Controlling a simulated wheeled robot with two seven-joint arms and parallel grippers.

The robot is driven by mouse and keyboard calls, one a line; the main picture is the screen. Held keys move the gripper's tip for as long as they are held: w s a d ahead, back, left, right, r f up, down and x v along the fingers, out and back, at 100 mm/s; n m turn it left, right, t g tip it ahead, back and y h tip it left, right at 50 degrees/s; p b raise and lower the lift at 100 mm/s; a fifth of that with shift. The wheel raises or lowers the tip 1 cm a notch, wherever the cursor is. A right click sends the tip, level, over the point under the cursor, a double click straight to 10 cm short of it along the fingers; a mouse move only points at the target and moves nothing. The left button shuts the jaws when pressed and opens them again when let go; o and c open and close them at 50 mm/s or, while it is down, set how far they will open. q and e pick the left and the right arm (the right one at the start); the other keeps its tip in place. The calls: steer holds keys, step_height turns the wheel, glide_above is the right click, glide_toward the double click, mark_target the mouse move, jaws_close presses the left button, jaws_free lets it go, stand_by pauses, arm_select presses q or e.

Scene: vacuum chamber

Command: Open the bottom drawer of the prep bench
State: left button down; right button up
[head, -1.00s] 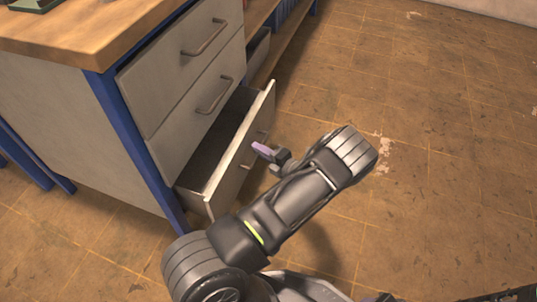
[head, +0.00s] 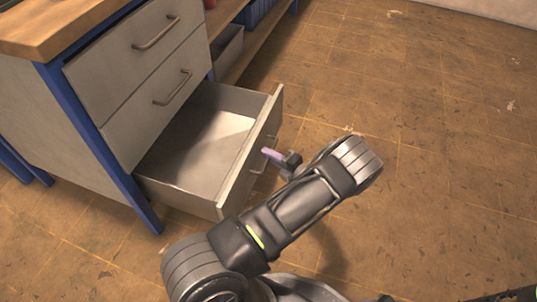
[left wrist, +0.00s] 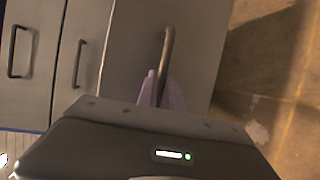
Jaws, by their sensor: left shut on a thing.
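The prep bench (head: 75,125) stands at the left in the head view, with a wooden top and three stacked drawers. The bottom drawer (head: 182,192) is pulled well out, and its bare, empty-looking inside shows. My left gripper (head: 268,155) is at the drawer's front, its lilac fingers shut on the handle (head: 259,167). In the left wrist view the fingers (left wrist: 160,90) close around the dark bar handle (left wrist: 167,48), partly hidden by the gripper body. The two upper drawers are shut. My right gripper does not show.
The upper drawers have bar handles (head: 155,33) and (head: 173,88). Behind the bench an open lower shelf holds a grey bin (head: 228,50) and blue items. The brown tiled floor (head: 430,150) to the right is clear.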

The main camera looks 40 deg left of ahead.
arm_select(q)
steer(key=c, duration=1.5)
jaws_free()
steer(key=d+r+p, duration=0.1)
steer(key=d+p, duration=0.1)
steer(key=d, duration=0.5)
steer(key=shift+s+d+r, duration=0.15)
steer(key=shift+s+d, duration=0.1)
steer(key=shift+d, duration=0.1)
